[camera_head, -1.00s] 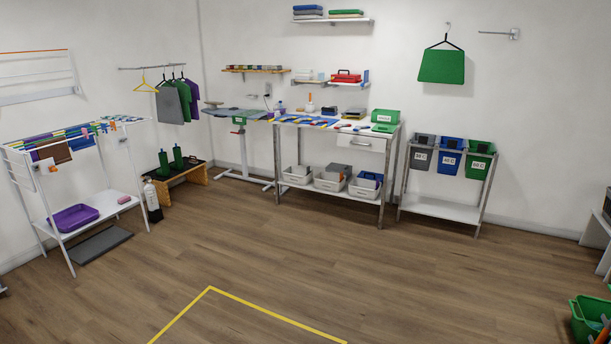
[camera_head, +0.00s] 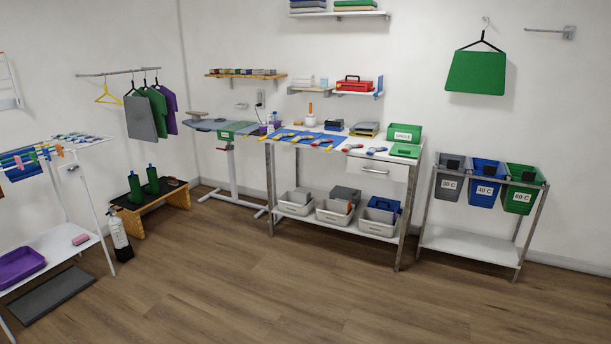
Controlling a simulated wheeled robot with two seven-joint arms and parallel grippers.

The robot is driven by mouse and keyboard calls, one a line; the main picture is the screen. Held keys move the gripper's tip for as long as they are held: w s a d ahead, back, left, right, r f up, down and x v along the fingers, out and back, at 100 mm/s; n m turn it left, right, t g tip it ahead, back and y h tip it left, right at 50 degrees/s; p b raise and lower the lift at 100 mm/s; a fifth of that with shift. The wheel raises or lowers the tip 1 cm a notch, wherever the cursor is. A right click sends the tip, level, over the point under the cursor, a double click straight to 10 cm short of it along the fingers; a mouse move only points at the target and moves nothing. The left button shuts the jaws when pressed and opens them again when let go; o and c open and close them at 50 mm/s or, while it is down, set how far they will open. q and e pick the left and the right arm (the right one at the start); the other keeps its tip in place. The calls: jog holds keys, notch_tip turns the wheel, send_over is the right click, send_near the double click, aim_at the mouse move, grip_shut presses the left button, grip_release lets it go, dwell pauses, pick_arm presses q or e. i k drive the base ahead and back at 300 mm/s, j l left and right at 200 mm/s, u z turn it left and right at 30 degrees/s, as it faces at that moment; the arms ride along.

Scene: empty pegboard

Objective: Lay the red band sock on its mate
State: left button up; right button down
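Neither of my grippers shows. Small, flat, sock-like items lie in a row on the white worktable (camera_head: 336,153) at the middle of the head view. One item with a red part (camera_head: 352,147) lies on the bare white top, right of the blue mats (camera_head: 320,136). An item with a blue part (camera_head: 377,150) lies just right of it. Several yellow-marked items (camera_head: 327,143) lie on or at the blue mats. They are too small to tell which is the red band sock or its mate.
Grey bins (camera_head: 333,212) stand on the table's lower shelf. A rack with labelled bins (camera_head: 487,180) stands right, an ironing-board-like stand (camera_head: 213,126) and bench (camera_head: 163,208) left. A drying rack (camera_head: 75,245) is at far left. The wooden floor (camera_head: 270,300) in front is clear.

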aim_at(348, 147)
jog(key=i+l, duration=0.1)
jog(key=i, duration=3.75)
jog(key=j+u, duration=0.05)
jog(key=j, duration=0.05)
